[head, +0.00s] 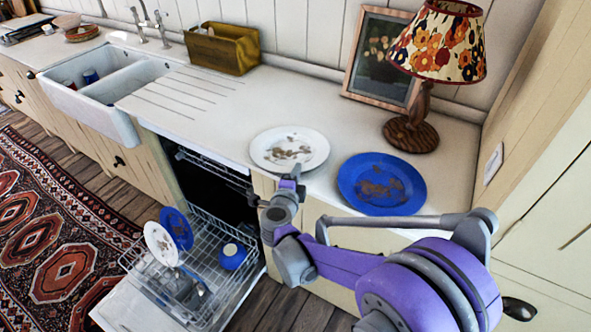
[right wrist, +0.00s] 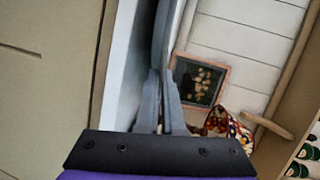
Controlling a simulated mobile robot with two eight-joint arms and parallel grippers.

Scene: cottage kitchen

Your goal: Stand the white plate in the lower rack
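A white plate (head: 289,149) with brown food marks lies flat on the counter. Another white plate (head: 160,244) stands tilted in the dishwasher's pulled-out lower rack (head: 207,286), beside a blue plate (head: 177,228). My right gripper (head: 293,177) is at the front edge of the counter plate; whether it touches the plate is unclear. In the right wrist view, its two grey fingers (right wrist: 160,85) run close together, and I cannot tell whether the plate rim is between them. My left gripper is not in view.
A soiled blue plate (head: 381,183) lies right of the white one, near a lamp (head: 437,60) and picture frame (head: 383,60). The rack also holds a blue vessel (head: 232,256) and cutlery (head: 185,288). The open dishwasher door (head: 125,305) juts over the floor. The ribbed drainboard is clear.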

